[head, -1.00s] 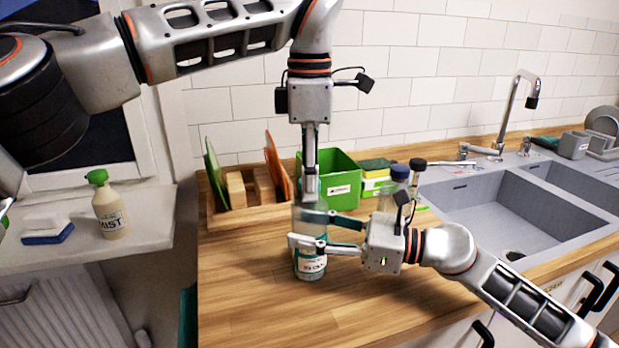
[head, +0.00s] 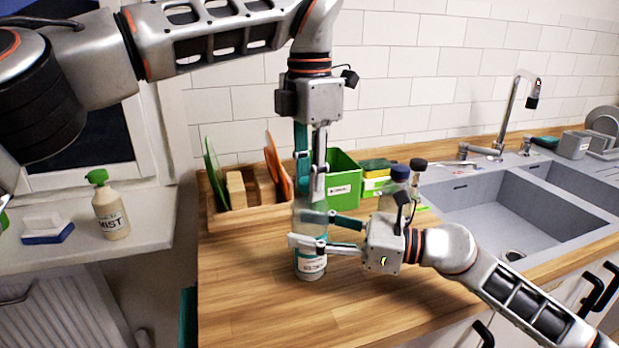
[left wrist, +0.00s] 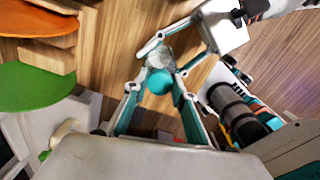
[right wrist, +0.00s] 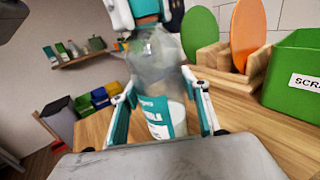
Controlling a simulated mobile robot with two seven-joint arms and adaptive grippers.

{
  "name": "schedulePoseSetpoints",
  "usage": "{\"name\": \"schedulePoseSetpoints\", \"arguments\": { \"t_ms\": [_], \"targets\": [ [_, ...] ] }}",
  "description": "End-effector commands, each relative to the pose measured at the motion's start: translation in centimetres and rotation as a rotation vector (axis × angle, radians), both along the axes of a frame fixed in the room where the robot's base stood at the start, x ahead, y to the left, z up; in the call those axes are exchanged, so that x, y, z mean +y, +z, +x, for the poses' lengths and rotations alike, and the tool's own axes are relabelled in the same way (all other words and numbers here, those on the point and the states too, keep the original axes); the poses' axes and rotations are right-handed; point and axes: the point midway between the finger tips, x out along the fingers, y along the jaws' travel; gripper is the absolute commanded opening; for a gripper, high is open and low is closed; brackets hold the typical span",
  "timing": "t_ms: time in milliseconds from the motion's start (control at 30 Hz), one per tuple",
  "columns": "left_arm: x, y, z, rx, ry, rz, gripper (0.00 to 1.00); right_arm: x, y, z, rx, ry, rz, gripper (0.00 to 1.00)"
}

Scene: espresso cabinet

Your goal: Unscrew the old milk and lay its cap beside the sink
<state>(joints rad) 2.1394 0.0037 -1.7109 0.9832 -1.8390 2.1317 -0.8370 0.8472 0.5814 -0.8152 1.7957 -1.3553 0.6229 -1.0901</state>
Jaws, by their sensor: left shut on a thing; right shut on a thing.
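The old milk bottle (head: 311,268), clear with a teal and white label, stands upright on the wooden counter. Its label also shows in the right wrist view (right wrist: 163,118). My right gripper (head: 325,234) is shut on the bottle's body from the right. My left gripper (head: 311,197) points straight down over the bottle and is shut on its teal cap (left wrist: 160,83). The cap shows between the left fingers in the left wrist view; the fingers hide it in the head view. I cannot tell whether the cap is still threaded on the neck.
The grey sink (head: 500,215) with its tap (head: 507,115) is at the right. A green box (head: 342,186) and a wooden rack (head: 240,213) with boards stand behind the bottle. Small bottles (head: 398,184) stand beside the sink. The front counter (head: 250,290) is clear.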

Motion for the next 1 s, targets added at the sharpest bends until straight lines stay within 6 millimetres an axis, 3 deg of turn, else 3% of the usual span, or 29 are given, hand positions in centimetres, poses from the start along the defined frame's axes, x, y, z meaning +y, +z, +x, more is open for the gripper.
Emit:
{"name": "schedulePoseSetpoints", "arguments": {
  "t_ms": [467, 500, 533, 867, 1000],
  "targets": [
    [0.0, 0.2, 0.0, -0.003, -0.001, -0.001, 0.00, 0.0, -0.1, 0.0, 0.002, 0.000, -0.002, 0.00],
    [0.0, 0.2, 0.0, -0.003, -0.001, -0.001, 0.33, 0.0, -0.1, 0.0, 0.002, 0.000, -0.002, 0.00],
    [0.0, 0.2, 0.0, -0.003, -0.001, -0.001, 0.41, 0.0, -0.1, 0.0, 0.002, 0.000, -0.002, 0.00],
    [0.0, 0.1, 0.0, -0.001, -0.001, 0.000, 0.42, 0.0, -0.1, 0.0, 0.001, 0.000, -0.001, 0.00],
    [0.0, 1.3, 0.0, -0.003, 0.000, 0.001, 0.42, 0.0, -0.1, 0.0, 0.001, 0.000, -0.001, 0.00]
  ]
}}
